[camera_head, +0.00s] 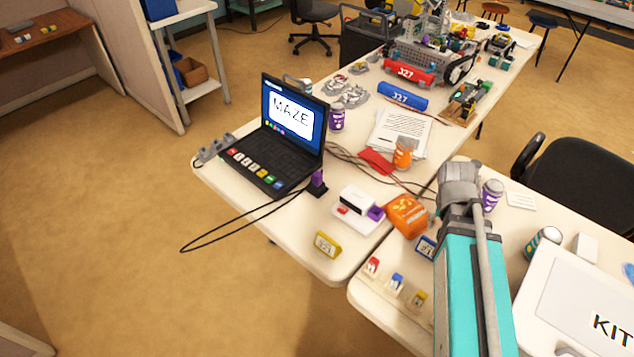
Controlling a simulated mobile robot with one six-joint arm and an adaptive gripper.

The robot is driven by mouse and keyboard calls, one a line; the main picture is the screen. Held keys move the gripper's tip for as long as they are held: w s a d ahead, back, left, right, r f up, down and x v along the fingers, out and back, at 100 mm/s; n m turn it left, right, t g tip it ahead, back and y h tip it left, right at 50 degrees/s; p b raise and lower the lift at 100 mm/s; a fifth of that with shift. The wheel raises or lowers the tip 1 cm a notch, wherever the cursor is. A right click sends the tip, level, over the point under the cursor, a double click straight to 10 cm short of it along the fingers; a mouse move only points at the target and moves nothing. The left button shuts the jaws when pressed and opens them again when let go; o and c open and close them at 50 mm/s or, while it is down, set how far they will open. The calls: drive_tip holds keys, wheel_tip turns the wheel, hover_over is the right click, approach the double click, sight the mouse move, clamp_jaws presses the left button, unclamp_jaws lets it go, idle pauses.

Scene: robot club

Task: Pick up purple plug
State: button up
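A small purple piece with a dark base (318,180), which looks like the purple plug, stands on the near table just right of the laptop's front corner. A black cable runs from near it and loops out past the table's left edge. A second purple piece (376,213) sits at the right end of a small white device; I cannot tell whether it is a plug or a socket. My teal arm with its grey joint rises at the right of the view, over the tables. My gripper fingers do not show.
An open laptop (292,120) with a "MAZE" screen stands left of the plug. An orange pouch (407,215), a yellow clock-like box (327,244), an orange can (403,153) and purple cans (337,118) stand around. A white "KIT" case (580,300) fills the lower right.

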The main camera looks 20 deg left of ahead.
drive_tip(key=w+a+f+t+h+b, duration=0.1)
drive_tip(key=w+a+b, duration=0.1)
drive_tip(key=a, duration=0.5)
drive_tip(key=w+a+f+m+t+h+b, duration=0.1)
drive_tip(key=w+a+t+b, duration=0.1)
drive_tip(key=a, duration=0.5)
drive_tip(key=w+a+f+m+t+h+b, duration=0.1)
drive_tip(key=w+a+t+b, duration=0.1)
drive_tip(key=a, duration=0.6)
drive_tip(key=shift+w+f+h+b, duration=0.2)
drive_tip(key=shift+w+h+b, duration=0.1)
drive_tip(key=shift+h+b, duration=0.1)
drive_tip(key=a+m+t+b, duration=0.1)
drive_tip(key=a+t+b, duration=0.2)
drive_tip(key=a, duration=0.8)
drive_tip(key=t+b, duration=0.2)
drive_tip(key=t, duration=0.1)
approach(315, 178)
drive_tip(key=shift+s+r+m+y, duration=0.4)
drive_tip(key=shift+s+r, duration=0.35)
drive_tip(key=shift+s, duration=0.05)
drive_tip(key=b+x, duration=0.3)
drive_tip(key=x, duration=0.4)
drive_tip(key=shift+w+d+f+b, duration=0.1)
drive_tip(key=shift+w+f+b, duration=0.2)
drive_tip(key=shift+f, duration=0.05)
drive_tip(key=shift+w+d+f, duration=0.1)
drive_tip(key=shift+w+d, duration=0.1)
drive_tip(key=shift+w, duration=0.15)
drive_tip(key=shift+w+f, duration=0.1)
